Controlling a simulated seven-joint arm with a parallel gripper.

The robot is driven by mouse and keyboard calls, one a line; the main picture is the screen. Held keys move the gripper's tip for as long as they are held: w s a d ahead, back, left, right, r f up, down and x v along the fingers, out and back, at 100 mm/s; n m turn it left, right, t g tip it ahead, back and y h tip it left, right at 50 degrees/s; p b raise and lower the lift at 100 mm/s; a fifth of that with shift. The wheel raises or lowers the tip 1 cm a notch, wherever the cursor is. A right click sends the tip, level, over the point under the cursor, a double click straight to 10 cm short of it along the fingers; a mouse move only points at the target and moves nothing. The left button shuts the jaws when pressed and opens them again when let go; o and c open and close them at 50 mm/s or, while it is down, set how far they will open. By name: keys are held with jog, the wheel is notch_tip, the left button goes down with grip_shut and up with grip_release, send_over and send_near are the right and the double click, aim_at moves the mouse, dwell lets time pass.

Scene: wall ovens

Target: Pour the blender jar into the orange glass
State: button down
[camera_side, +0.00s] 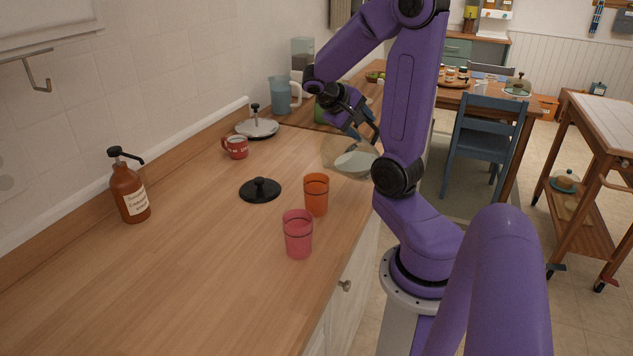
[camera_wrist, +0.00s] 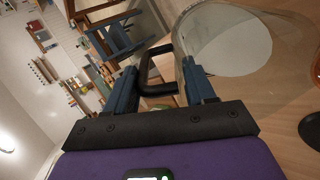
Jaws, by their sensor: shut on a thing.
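The clear blender jar (camera_side: 335,150) is held above the counter, beyond the orange glass in the side view, with a pale content (camera_side: 354,163) in it. Its dark handle (camera_wrist: 152,72) lies between my gripper's fingers in the wrist view, where the clear wall (camera_wrist: 187,25) and pale content (camera_wrist: 230,45) also show. My gripper (camera_side: 366,130) is shut on the handle. The orange glass (camera_side: 316,196) stands upright on the counter, apart from the jar. My arm hides part of the jar's right side; its exact tilt is hard to tell.
A pink glass (camera_side: 298,236) stands just in front of the orange one. A black lid (camera_side: 260,190) lies to the left. A red mug (camera_side: 235,148), brown pump bottle (camera_side: 130,190), scale-like white disc (camera_side: 257,128) and blue pitcher (camera_side: 281,95) stand along the wall. The front-left counter is clear.

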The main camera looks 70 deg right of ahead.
jog(key=shift+w+a+r+g+h+p, duration=0.2)
jog(key=shift+a+r+h, duration=0.05)
jog(key=shift+r+h, duration=0.15)
jog(key=shift+w+a+r+g+h+p, duration=0.2)
jog(key=shift+a+r+h, duration=0.1)
jog(key=shift+r, duration=0.1)
dwell(0.6)
jog(key=shift+w+a+r+g+h+p, duration=0.25)
jog(key=shift+a+r+g+h+p, duration=0.15)
jog(key=shift+a+r+h+p, duration=0.45)
dwell(2.5)
jog(key=shift+d+f+y, duration=0.25)
jog(key=shift+d+f, duration=0.05)
jog(key=shift+d, duration=0.05)
